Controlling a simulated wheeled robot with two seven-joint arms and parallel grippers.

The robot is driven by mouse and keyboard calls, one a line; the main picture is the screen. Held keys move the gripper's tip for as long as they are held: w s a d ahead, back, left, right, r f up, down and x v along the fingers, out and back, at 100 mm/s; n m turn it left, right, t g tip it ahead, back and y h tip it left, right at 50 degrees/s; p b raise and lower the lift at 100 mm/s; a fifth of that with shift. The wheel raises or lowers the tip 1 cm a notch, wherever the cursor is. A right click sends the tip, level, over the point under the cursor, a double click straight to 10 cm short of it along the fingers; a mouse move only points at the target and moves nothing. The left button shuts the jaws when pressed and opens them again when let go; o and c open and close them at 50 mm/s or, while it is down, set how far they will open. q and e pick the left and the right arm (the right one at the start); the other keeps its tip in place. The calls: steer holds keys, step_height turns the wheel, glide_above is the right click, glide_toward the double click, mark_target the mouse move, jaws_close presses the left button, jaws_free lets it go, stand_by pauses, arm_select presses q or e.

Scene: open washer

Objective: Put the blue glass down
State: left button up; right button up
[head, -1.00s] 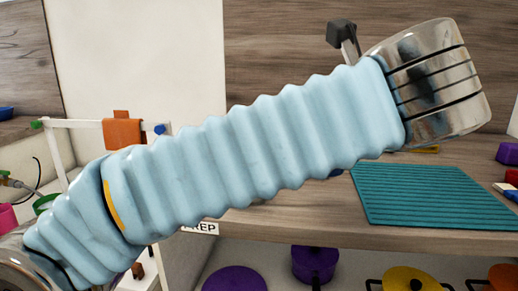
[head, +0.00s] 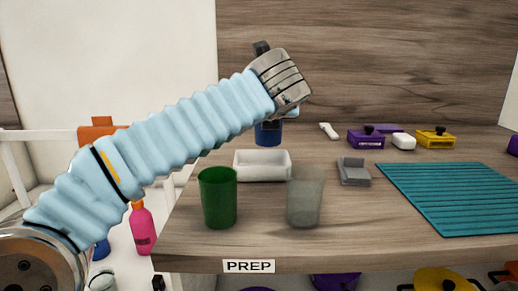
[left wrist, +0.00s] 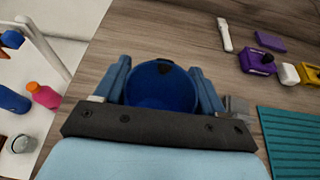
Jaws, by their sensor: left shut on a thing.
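The blue glass (left wrist: 162,90) is between the two fingers of my left gripper (left wrist: 162,84) in the left wrist view. The gripper is shut on it, with a finger on each side. In the head view the lower part of the blue glass (head: 268,134) shows below my left wrist, behind the white tray. My wrist hides its upper part and the fingers there. I cannot tell whether its base touches the counter (head: 350,240). My right gripper is in neither view.
A green glass (head: 218,197) and a grey translucent glass (head: 305,197) stand near the front edge. A white tray (head: 262,165) and a grey holder (head: 354,171) are behind them. A teal mat (head: 450,198) lies right. Purple (head: 366,138) and yellow (head: 435,139) lidded boxes stand farther back.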

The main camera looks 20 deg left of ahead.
mark_target(264, 142)
arm_select(q)
steer(key=shift+w+a+f+b, duration=0.4)
steer(key=shift+w+f, duration=0.3)
steer(key=shift+f, duration=0.75)
steer(key=shift+w+a+f+b, duration=0.4)
steer(key=shift+w+f, duration=0.25)
steer(key=shift+f, duration=0.85)
steer(key=shift+w+a+f+b, duration=0.35)
steer(key=shift+w+f, duration=0.35)
steer(key=shift+f, duration=0.75)
steer(key=shift+f, duration=0.15)
steer(key=o, duration=1.2)
steer(key=shift+c, duration=0.2)
steer(key=shift+s+r, duration=0.15)
steer(key=shift+r, duration=0.05)
steer(key=v, duration=1.1)
steer(key=shift+s+d, duration=0.1)
steer(key=shift+s, duration=0.25)
